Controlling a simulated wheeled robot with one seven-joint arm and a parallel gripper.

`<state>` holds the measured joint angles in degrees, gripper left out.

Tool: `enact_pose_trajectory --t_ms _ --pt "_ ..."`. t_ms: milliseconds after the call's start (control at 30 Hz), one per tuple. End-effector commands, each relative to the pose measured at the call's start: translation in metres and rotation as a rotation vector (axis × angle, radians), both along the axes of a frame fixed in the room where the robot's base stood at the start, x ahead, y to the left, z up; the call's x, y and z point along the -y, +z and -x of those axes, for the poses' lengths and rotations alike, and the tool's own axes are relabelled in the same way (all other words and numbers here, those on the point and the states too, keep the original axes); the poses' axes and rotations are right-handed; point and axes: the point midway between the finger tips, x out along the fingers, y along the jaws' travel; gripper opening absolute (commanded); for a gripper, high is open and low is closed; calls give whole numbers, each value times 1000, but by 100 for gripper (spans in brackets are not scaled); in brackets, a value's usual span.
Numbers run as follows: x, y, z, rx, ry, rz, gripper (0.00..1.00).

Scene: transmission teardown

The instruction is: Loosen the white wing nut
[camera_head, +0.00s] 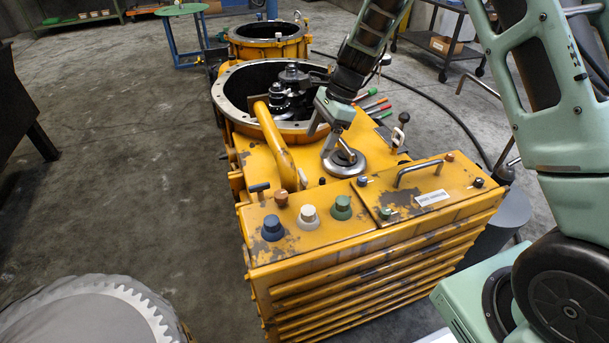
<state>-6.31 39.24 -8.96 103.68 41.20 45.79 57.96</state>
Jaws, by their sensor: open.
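The white wing nut (308,216) shows as a small white knob on the front top of the yellow transmission housing (380,262). A blue knob (272,228) stands to its left and a green one (342,207) to its right. The wing shape is too small to make out. My gripper (322,133) is open, above the housing near the right rim of its round opening. It is well behind and above the white nut, apart from it. Nothing shows between its fingers.
A thick yellow pipe (276,140) rises behind the knobs. A round metal cap (344,162) sits below my gripper, and a bar handle (418,172) stands on the right cover. A large toothed gear (95,312) is at the lower left. Open floor lies to the left.

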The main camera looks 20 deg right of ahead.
Motion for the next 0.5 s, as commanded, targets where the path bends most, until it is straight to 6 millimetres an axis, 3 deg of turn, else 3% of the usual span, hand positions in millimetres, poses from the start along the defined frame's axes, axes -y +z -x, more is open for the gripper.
enact_pose_trajectory --t_ms 33,200,500 --pt "-4 -16 1 -4 2 0 73" --pt "-18 -49 1 -2 3 1 73" --pt "-36 -88 0 -1 1 0 73"
